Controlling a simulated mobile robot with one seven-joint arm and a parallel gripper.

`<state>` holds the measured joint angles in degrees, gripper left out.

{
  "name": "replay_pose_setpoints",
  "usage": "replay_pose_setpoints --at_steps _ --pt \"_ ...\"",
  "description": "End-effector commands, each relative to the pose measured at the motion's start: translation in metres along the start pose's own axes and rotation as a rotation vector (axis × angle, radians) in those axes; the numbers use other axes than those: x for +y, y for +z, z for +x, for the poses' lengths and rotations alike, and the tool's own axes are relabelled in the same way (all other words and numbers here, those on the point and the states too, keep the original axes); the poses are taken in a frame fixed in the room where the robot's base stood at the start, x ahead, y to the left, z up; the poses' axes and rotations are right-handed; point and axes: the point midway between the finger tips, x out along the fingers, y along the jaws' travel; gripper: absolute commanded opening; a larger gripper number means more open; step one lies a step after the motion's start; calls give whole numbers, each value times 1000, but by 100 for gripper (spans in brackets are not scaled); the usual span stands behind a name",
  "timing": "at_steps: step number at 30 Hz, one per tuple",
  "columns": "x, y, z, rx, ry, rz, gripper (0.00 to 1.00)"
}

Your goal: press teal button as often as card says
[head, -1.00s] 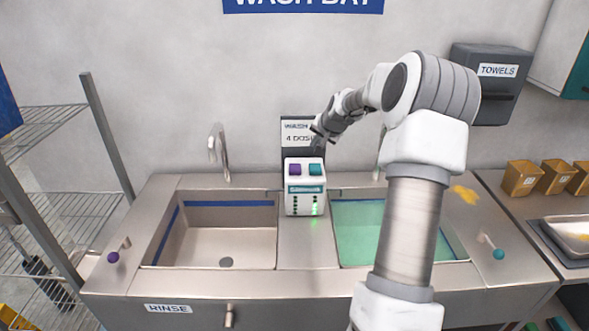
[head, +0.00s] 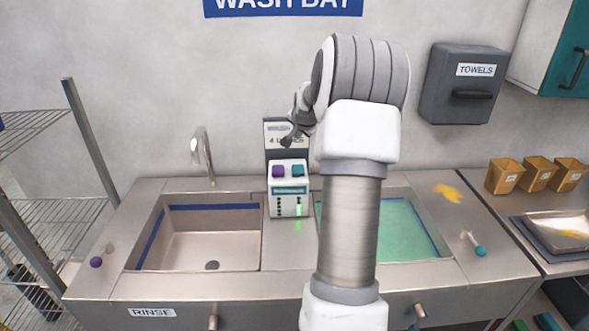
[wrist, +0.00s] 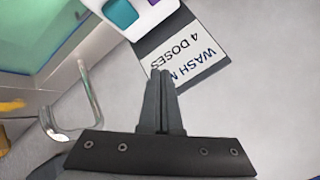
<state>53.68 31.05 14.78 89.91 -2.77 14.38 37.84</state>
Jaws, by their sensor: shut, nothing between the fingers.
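The white dispenser (head: 289,203) stands between the two sinks, with a purple button (head: 278,171) on the left of its top and a teal button (head: 298,171) on the right. The teal button also shows at the top of the wrist view (wrist: 120,12). The card (wrist: 197,62) behind the dispenser reads "WASH M…" and "4 DOSES"; part of it is hidden by my fingers. My gripper (head: 287,142) is shut and empty, in front of the card and above the buttons, apart from both. Its closed fingers show in the wrist view (wrist: 160,75).
The left sink (head: 215,245) is empty; the right sink (head: 415,235) holds greenish water, partly hidden by my arm. Faucets stand behind the sinks, the left one (head: 203,155) clearly visible. A towel box (head: 463,82) hangs on the wall. Tan bins (head: 537,174) stand at right.

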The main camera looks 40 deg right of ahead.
Motion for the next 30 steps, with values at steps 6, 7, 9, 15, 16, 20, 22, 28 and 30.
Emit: replay_pose_setpoints --at_steps 6,7,9,15,16,20,22,28,30 --pt "0 1 1 -1 0 -1 0" --pt "1 2 2 -1 0 -1 0" --pt "2 3 4 -1 0 -1 0" --pt "12 12 16 -3 1 -2 0" --pt "14 14 19 -3 1 -2 0" --pt "23 24 32 -3 1 -2 0" --pt "28 29 39 -4 1 -2 0" --pt "41 42 57 -1 -1 -2 0" --pt "43 44 60 -1 -1 -2 0"
